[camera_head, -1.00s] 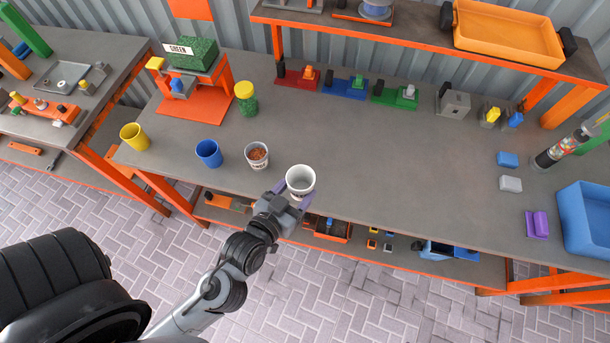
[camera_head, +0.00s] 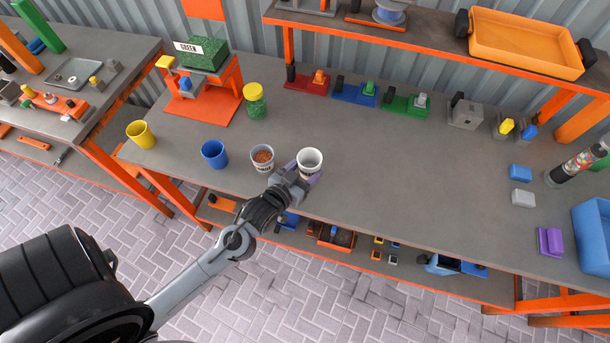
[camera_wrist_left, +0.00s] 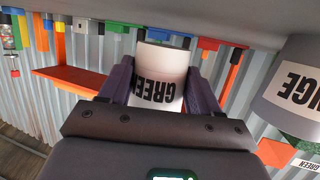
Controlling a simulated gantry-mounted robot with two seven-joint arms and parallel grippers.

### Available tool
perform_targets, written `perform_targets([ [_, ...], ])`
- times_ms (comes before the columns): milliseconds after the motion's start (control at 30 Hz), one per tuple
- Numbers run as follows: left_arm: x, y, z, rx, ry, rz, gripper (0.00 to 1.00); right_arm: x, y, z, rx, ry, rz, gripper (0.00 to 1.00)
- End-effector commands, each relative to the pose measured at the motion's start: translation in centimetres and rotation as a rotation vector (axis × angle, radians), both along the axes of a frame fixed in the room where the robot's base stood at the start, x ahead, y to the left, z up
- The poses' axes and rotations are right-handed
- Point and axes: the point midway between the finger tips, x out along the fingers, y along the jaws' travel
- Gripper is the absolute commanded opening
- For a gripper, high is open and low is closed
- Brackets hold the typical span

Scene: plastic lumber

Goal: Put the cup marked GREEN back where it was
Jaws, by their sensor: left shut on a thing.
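A white cup marked GREEN (camera_head: 309,161) is between the fingers of my left gripper (camera_head: 304,172) near the front edge of the workbench. In the left wrist view, the upside-down black GREEN label (camera_wrist_left: 158,91) faces the camera, with one purple finger of the left gripper (camera_wrist_left: 160,75) on each side. The gripper is shut on this cup. The cup looks upright and empty. I cannot tell whether its base touches the bench. My right gripper is not in view.
A white cup with orange-brown granules (camera_head: 262,158) stands close to the left; its label partly reads "NGE" in the wrist view (camera_wrist_left: 294,88). Blue (camera_head: 214,155) and yellow (camera_head: 140,135) cups stand further left. A green-filled jar (camera_head: 255,103) stands behind.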

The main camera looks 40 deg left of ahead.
Motion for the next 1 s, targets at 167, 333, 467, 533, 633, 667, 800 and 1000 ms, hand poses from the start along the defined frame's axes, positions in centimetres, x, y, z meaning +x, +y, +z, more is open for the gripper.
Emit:
perform_targets([
  [167,-0.1,0.0,-2.5,0.001,0.002,0.0,0.19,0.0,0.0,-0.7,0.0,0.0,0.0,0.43],
  [333,-0.1,0.0,-3.0,0.001,-0.001,0.0,0.19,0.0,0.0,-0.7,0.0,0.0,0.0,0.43],
  [467,-0.1,0.0,-3.0,0.0,0.0,0.0,0.19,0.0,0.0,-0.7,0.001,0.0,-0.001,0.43],
  [533,-0.1,0.0,-3.0,0.001,0.0,0.0,0.19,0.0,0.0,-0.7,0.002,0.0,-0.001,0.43],
  [633,-0.1,0.0,-3.3,0.001,0.001,0.0,0.19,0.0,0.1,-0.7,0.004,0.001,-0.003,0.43],
  [667,-0.1,0.0,-3.3,0.001,0.001,0.0,0.64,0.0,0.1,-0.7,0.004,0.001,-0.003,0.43],
  [800,-0.1,0.0,-3.3,0.001,0.001,0.0,0.86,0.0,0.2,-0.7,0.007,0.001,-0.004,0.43],
  [1000,-0.1,0.0,-3.3,0.001,0.001,0.0,0.88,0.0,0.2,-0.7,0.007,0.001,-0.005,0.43],
])
